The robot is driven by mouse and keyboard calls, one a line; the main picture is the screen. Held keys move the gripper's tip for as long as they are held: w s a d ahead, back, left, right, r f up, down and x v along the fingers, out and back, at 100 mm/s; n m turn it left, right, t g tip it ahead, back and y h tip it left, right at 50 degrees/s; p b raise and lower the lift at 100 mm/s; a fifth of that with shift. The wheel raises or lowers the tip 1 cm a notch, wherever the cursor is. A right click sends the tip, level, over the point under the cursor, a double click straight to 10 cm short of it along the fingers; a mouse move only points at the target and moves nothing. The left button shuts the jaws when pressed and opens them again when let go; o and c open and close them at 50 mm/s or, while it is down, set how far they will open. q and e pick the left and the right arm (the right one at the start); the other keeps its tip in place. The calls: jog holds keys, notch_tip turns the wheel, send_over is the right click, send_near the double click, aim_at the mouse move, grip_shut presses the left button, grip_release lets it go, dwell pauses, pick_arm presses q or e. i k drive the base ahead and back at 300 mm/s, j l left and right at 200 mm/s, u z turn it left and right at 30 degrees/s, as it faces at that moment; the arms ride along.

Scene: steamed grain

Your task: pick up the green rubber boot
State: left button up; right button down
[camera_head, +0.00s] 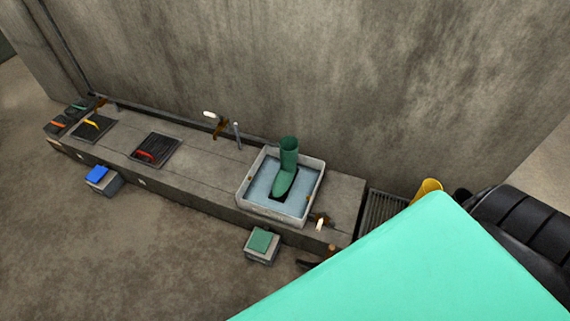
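The green rubber boot (287,167) stands upright in a pale square basin (276,213) on the long, low concrete bench. Its shaft rises above the basin rim and its toe points toward the lower left. A dark patch shows under its sole, on the blue-grey basin floor. Neither of my grippers can be made out in this view, so nothing is seen touching the boot.
A large turquoise surface (430,265) fills the lower right, close to the camera. Dark trays (156,149) lie along the bench. Small blocks with a blue top (97,174) and a green top (261,241) stand before it. The left floor is clear.

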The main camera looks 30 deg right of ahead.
aim_at(284, 179)
jog(key=i+j+z, duration=0.5)
jog(key=i+j, duration=0.4)
